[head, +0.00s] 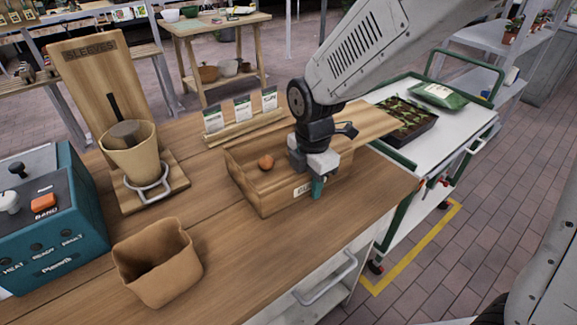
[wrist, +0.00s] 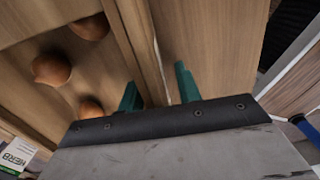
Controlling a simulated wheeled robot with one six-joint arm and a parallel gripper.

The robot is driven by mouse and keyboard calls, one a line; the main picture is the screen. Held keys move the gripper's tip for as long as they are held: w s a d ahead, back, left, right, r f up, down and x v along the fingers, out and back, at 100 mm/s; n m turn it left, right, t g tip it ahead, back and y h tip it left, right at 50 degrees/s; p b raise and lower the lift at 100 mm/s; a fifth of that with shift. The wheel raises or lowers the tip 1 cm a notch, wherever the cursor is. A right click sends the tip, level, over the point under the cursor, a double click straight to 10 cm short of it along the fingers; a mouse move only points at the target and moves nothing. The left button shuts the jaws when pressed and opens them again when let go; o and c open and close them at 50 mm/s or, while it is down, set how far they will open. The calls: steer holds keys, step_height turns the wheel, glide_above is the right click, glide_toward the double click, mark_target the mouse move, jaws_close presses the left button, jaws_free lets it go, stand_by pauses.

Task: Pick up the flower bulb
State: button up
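Several brown flower bulbs lie in a wooden box. One bulb (head: 266,162) shows in the head view; my arm may hide others. The wrist view shows three, including a middle bulb (wrist: 51,68) and a lower bulb (wrist: 91,107), all left of my fingers. The wooden box (head: 243,190) stands on the wooden bench. My gripper (wrist: 158,83) is open, its two green fingers apart with nothing held. A wooden wall of the box (wrist: 141,45) passes between or beneath the fingers; I cannot tell which. In the head view my gripper (head: 317,185) is right of the bulb.
A seed packet rack (head: 245,130) stands behind the box. A paper pot (head: 157,262) and a teal machine (head: 50,225) stand to the left, near a wooden sleeve stand (head: 88,75). A white cart (head: 455,125) with a dark seed tray is right. The bench front is clear.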

jaws_close()
steer(key=shift+w+r, duration=0.1)
stand_by(1.2)
